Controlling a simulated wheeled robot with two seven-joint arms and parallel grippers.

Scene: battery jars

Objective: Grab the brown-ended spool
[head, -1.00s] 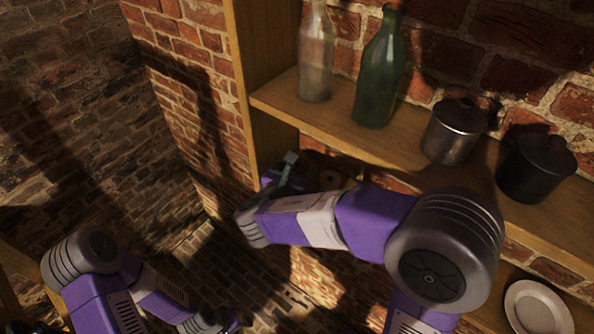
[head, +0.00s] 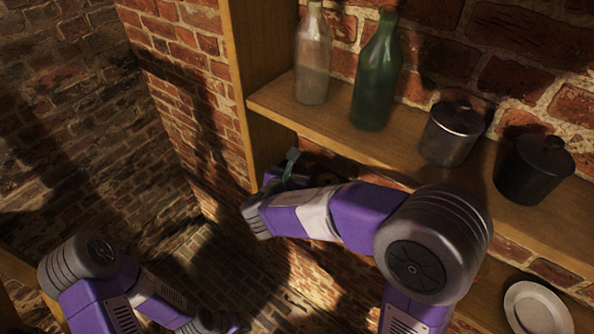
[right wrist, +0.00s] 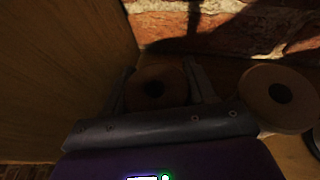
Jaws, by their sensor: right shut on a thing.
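In the right wrist view, my right gripper (right wrist: 160,78) is shut on a spool (right wrist: 158,72) with a brown round end and a dark centre hole. The spool sits between the two fingers, in shadow, so its exact colour is hard to judge. In the head view, my right gripper is at the lower shelf level beside the wooden upright, mostly hidden by my forearm; the held spool cannot be made out there. My left arm is at the lower left of the head view; its gripper does not show clearly.
A second spool (right wrist: 277,97) with a lighter tan end stands right of the gripper. A wooden side wall (right wrist: 60,70) is close on the left. Above are a clear bottle (head: 312,70), green bottle (head: 377,80), metal pot (head: 450,135) and black pot (head: 535,170); a plate (head: 537,305) is lower right.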

